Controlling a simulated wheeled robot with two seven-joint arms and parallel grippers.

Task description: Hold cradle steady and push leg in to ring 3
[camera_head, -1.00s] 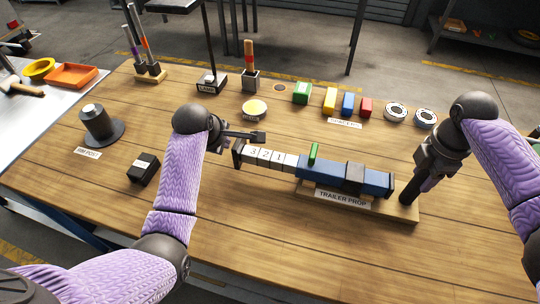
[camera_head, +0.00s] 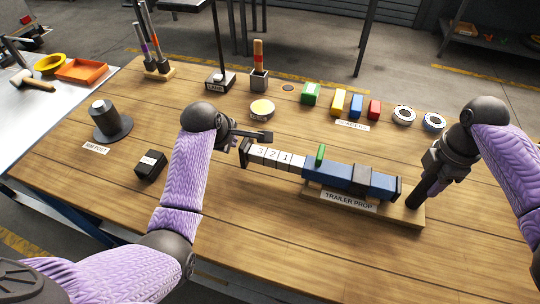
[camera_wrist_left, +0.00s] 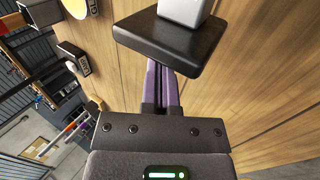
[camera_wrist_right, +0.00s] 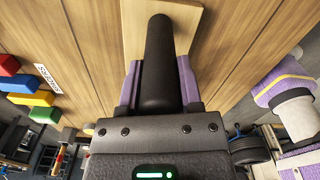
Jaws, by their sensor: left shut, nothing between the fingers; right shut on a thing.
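The trailer prop's blue sleeve (camera_head: 330,176) lies on a wooden cradle (camera_head: 405,213). The white leg (camera_head: 278,158) sticks out of its left end, with marks 3, 2 and 1 showing. A black foot plate (camera_head: 245,153) caps the leg. A green pin (camera_head: 320,154) stands on the sleeve near its left end. My left gripper (camera_head: 235,147) is shut and empty at the foot plate's outer face; the left wrist view shows its tips at the plate (camera_wrist_left: 165,45), contact unclear. My right gripper (camera_head: 422,188) is shut on the cradle's black post (camera_wrist_right: 158,60).
A black box (camera_head: 151,165) and the rim post (camera_head: 108,120) stand at the left. A yellow-topped round item (camera_head: 262,109), coloured blocks (camera_head: 340,101) and two round rings (camera_head: 404,115) are along the back. The table front is clear.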

